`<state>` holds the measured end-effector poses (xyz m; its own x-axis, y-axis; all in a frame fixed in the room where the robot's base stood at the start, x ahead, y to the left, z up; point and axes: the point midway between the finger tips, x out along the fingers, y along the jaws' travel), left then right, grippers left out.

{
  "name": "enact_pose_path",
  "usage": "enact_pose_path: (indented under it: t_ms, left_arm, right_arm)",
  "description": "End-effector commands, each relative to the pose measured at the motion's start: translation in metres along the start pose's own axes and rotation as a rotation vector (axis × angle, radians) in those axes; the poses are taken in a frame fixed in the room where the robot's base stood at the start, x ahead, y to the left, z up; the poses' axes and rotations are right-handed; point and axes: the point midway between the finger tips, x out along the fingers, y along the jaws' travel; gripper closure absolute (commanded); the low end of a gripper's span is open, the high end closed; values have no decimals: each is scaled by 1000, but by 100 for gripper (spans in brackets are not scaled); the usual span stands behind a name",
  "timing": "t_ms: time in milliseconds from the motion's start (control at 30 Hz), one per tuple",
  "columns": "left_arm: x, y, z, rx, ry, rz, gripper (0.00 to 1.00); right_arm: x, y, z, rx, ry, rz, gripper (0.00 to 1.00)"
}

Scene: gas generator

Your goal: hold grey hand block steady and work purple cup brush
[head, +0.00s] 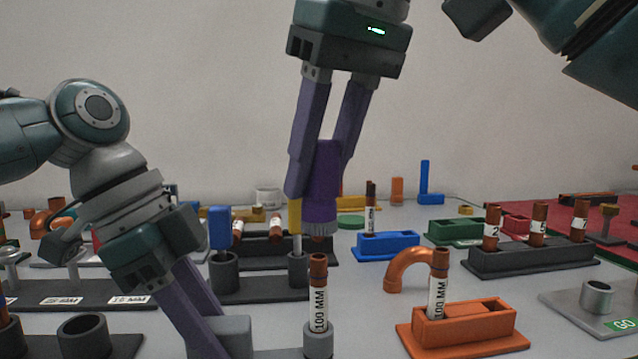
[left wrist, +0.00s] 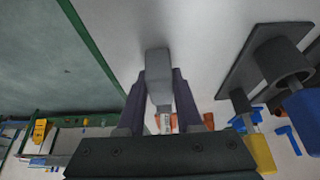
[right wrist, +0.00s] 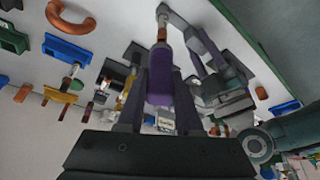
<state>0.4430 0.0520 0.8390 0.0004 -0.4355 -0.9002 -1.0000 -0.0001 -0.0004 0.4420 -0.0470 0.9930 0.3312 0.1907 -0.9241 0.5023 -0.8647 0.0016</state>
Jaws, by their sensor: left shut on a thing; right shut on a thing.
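The purple cup brush (head: 321,180) points bristles down, clasped between the fingers of my right gripper (head: 317,172). The right wrist view also shows the brush (right wrist: 160,75). The grey hand block (head: 236,338) is low in the head view, with my left gripper (head: 218,325) shut on it; the left wrist view shows the block (left wrist: 158,72) between the fingers. A copper tube labelled 100 MM (head: 318,292) stands upright in the block's grey cup (head: 318,342). The brush hangs above this tube, with a gap visible in the head view.
Behind stands a dark rack (head: 258,284) with a blue-handled tool (head: 220,228) and a yellow-handled one (head: 295,216). To the right are an orange tray (head: 462,338) with another tube, a blue tray (head: 388,247) and a black rack (head: 535,257) of tubes. A dark cup fixture (head: 82,332) is at left.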

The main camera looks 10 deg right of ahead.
Motion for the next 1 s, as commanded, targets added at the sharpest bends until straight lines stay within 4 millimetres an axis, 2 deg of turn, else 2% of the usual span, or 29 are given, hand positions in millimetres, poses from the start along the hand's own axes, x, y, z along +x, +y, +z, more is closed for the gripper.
enact_pose_path:
  t_ms: [67,100,400,633,733,867,1000]
  left_arm:
    - [0,0,0,0,-1,0,100]
    - [0,0,0,0,-1,1,62]
    - [0,0,0,0,-1,0,31]
    - [0,0,0,0,-1,0,31]
    - [-7,0,0,0,0,-1,31]
    - [-29,-1,0,2,1,-4,31]
    - [-61,-1,0,1,-1,-5,31]
  right_arm:
    - [0,0,0,0,1,0,100]
    - [0,0,0,0,1,0,100]
    - [0,0,0,0,1,0,100]
    - [0,0,0,0,1,0,100]
    - [0,0,0,0,1,0,100]
    - [0,0,0,0,1,0,100]
    - [0,0,0,0,1,0,100]
